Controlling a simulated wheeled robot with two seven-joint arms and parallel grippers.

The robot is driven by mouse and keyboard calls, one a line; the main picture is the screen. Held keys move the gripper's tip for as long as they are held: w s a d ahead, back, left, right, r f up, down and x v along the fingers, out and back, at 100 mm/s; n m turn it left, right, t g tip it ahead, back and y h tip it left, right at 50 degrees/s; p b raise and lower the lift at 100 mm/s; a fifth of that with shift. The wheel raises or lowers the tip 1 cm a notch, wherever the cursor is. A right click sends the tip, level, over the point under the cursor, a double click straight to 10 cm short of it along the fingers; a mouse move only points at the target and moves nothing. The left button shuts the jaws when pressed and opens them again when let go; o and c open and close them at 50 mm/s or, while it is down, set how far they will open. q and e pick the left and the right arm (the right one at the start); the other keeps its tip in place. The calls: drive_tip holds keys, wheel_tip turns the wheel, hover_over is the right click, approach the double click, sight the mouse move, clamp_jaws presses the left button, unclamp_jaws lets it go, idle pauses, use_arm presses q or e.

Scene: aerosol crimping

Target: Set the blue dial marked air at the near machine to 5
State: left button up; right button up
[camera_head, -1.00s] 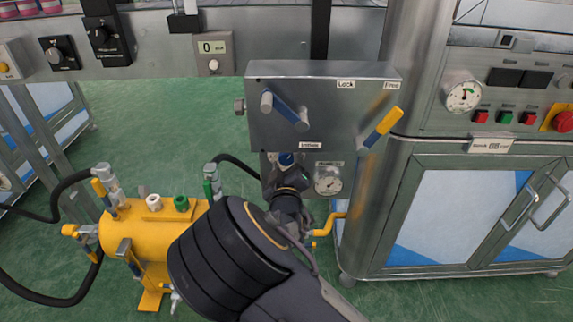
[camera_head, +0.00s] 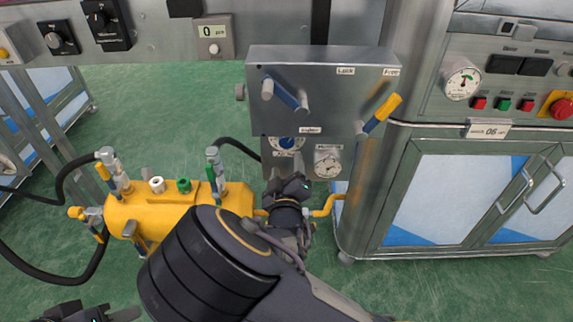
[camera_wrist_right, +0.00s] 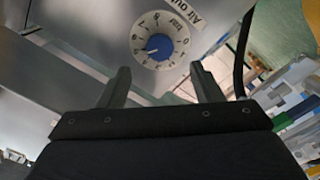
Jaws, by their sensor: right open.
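The blue dial (camera_head: 286,142) sits on the panel under the grey box of the near machine. In the right wrist view the blue dial (camera_wrist_right: 159,47) has a white numbered scale around it, and a label reading "Air out" is beside it. The exact setting is too small to read surely. My right gripper (camera_head: 287,178) is just below the dial in the head view, apart from it. In the wrist view its two fingers (camera_wrist_right: 162,82) stand apart with nothing between them, facing the dial. Part of my left gripper (camera_head: 90,314) shows at the bottom left edge; its fingers are unclear.
A pressure gauge (camera_head: 327,162) is right of the dial. Above are a blue lever (camera_head: 285,95) and a yellow-tipped lever (camera_head: 380,115). A yellow tank (camera_head: 150,212) with valves and black hoses stands at left. A steel cabinet (camera_head: 460,200) stands at right.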

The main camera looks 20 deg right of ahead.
drive_tip(key=s+d+f+m+g+y, duration=0.2)
drive_tip(key=s+f+m+g+y, duration=0.35)
drive_tip(key=f+g, duration=0.3)
drive_tip(key=s+d+r+m+g+y, duration=0.1)
drive_tip(key=s+d+r+g+y, duration=0.1)
drive_tip(key=s+r, duration=0.65)
drive_tip(key=s+d+r+m+g+y, duration=0.1)
drive_tip(key=s+d+r+y, duration=0.15)
drive_tip(key=s, duration=1.05)
wheel_tip(320, 180, up, 37)
drive_tip(key=h+p, duration=0.1)
drive_tip(key=p, duration=3.5)
drive_tip(key=shift+s+a+p, duration=0.3)
drive_tip(key=shift+s+a, duration=0.05)
drive_tip(key=shift+f+n, duration=0.2)
drive_tip(key=shift+n, duration=0.05)
